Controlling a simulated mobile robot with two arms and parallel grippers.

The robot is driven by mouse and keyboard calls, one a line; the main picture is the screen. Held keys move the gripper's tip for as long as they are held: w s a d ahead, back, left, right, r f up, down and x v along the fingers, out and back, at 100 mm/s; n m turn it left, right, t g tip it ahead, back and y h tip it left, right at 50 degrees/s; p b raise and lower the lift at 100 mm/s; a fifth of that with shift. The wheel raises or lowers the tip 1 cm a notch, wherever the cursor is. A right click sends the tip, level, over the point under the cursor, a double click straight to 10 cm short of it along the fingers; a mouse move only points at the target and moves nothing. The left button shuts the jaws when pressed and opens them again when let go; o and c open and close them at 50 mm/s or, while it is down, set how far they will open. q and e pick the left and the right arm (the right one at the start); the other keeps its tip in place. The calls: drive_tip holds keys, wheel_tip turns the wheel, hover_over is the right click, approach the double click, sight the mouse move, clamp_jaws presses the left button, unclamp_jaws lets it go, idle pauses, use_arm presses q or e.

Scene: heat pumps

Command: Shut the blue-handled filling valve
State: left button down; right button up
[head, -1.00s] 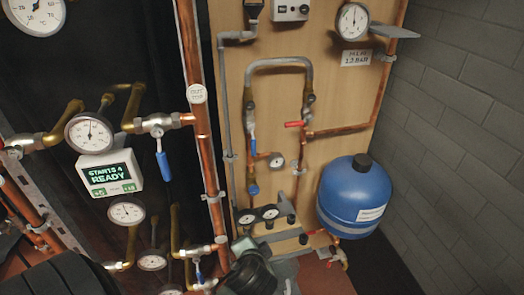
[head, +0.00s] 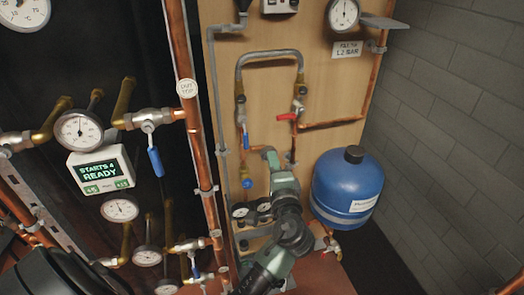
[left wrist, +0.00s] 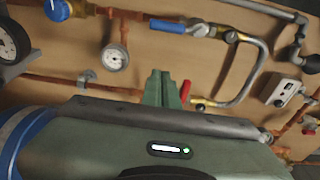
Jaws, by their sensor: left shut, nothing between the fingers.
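The blue-handled filling valve (head: 244,138) sits on the left leg of the grey hose loop on the wooden panel. Its blue lever lies along the pipe. In the left wrist view the blue lever (left wrist: 168,26) is at the top, also in line with its pipe. My left gripper (head: 271,156) is shut and empty, in front of the panel, below and to the right of the blue lever in the head view. In the left wrist view its fingertips (left wrist: 160,76) are together, apart from the lever. My right gripper is not in view.
A red lever (head: 287,117) is on the loop's right leg, close beside my fingers in the wrist view. A small gauge (left wrist: 115,57) and a blue cap (left wrist: 58,8) are near. A blue tank (head: 347,188) stands right. Another blue lever (head: 155,162) hangs left.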

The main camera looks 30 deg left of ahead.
sight(245, 133)
use_arm(q)
drive_tip(key=w+a+p, duration=0.3)
drive_tip(key=a, duration=0.5)
drive_tip(key=shift+w+p, duration=0.25)
drive_tip(key=shift+p, duration=0.1)
drive_tip(key=shift+a, duration=0.1)
